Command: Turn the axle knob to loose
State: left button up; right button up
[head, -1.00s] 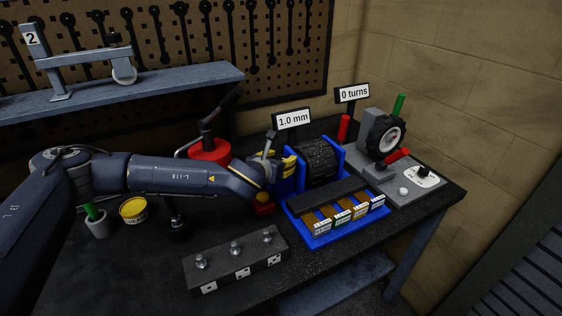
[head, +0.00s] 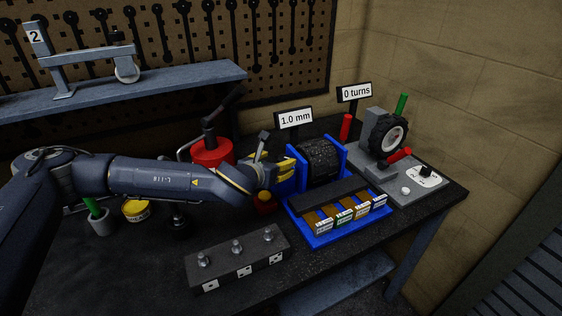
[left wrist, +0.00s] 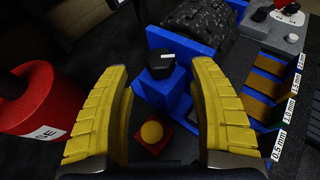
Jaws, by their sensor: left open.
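A black knob (left wrist: 160,63) with a white mark on it sits at the near end of the blue stand (left wrist: 212,42) that carries a black treaded roller (head: 320,158). I take it for the axle knob; in the head view my gripper hides it. My left gripper (head: 285,171) is open beside the stand's left end. In the left wrist view its yellow fingers stand to the left and right of the knob, with gaps on both sides. I cannot tell how far the knob lies beyond the fingertips. My right gripper is not in view.
A red block with a yellow button (left wrist: 152,132) lies below the fingers. A wheel on a grey base (head: 392,137) stands at the right, and a block with bolts (head: 238,259) in front.

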pick_arm(q)
jog(key=shift+v, duration=1.45)
jog(key=shift+w+a, duration=0.1)
